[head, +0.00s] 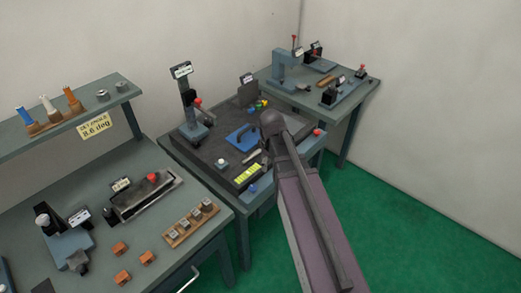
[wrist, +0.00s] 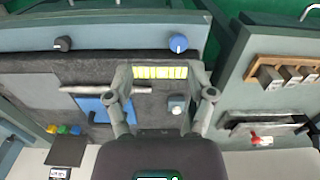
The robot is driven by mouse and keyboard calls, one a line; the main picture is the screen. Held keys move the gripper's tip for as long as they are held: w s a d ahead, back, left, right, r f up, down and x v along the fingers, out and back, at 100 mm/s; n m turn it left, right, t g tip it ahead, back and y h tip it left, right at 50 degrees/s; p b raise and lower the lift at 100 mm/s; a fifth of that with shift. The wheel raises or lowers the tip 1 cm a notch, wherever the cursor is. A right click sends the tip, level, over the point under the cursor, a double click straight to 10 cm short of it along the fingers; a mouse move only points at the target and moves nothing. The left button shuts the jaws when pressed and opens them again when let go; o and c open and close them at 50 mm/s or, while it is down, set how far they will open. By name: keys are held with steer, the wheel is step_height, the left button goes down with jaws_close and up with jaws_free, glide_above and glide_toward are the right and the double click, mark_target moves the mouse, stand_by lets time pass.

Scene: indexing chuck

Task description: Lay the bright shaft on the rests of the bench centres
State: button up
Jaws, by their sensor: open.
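A pale, thin rod that looks like the bright shaft (wrist: 90,89) lies on the dark mat of the middle bench. It also shows in the head view (head: 252,156), beside my arm. In the head view the gripper is hidden by my arm. A low blue fixture with two end blocks, probably the bench centres (head: 346,88), stands on the far right bench; its rests are too small to make out.
The middle bench holds a blue plate (head: 243,136), a yellow-lit panel (head: 247,173), a white-topped knob (head: 221,163) and a tall blue-grey stand (head: 188,103). The left bench carries a red-knobbed fixture (head: 145,195) and a wooden block rack (head: 191,223). Green floor is clear at right.

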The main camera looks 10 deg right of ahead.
steer(key=w+r+n+p, duration=0.1)
steer(key=w+n, duration=1.6)
steer(key=w, duration=0.4)
steer(key=shift+w+d, duration=0.25)
steer(key=shift+d, duration=0.2)
step_height(320, 180, down, 8)
steer(key=b, duration=0.8)
steer(key=shift+f+b, duration=0.25)
steer(key=shift+b, duration=0.05)
steer(key=shift+s+d+f+b, duration=0.1)
steer(key=shift+f+b, duration=1.2)
steer(key=shift+s+f+b, duration=0.1)
steer(key=shift+f+b, duration=1.2)
steer(key=shift+c, duration=0.2)
jaws_close()
